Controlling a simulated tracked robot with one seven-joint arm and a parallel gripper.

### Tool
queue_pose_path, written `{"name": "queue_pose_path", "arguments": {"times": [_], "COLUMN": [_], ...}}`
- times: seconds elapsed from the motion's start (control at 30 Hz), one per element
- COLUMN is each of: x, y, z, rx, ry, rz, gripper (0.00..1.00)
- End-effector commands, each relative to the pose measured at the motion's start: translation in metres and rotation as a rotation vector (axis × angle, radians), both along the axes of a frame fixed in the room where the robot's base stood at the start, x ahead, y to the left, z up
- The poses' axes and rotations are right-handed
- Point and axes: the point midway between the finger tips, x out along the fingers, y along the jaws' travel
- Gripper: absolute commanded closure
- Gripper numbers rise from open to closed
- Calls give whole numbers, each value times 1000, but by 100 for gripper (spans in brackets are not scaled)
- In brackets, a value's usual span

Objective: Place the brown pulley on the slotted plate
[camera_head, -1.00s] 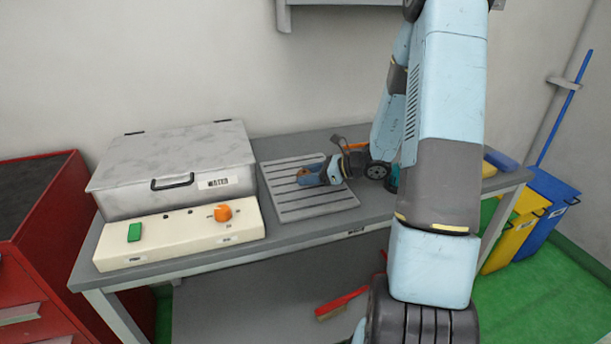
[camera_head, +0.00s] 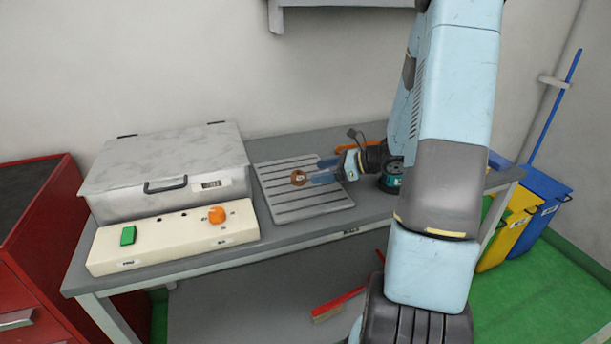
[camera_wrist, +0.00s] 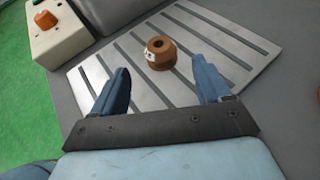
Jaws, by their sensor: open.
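The brown pulley (camera_head: 299,178) stands upright on the slotted plate (camera_head: 300,208), near the plate's middle. In the wrist view the pulley (camera_wrist: 160,53) shows its round top with a central hole, resting on the slotted plate (camera_wrist: 215,48). My gripper (camera_head: 326,171) is open, with its blue fingers just to the right of the pulley in the head view. In the wrist view my gripper (camera_wrist: 161,84) has its fingers spread apart, and the pulley lies just beyond the fingertips, clear of both.
A cream control box (camera_head: 175,238) with a green switch and an orange knob (camera_head: 217,215) stands left of the plate. Behind it is a grey lidded box (camera_head: 165,170). A teal round object (camera_head: 391,178) and an orange item (camera_head: 358,146) lie on the bench to the right.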

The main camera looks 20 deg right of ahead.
Motion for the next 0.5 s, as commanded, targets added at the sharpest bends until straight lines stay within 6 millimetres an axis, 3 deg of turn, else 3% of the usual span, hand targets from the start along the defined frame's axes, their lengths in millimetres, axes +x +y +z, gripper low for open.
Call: {"name": "queue_pose_path", "arguments": {"times": [0.23,0.5], "x": [-19,-30], "y": [-31,-36], "z": [15,26], "rx": [-1,-23], "ry": [-2,-12], "rz": [-2,29], "gripper": [23,23]}}
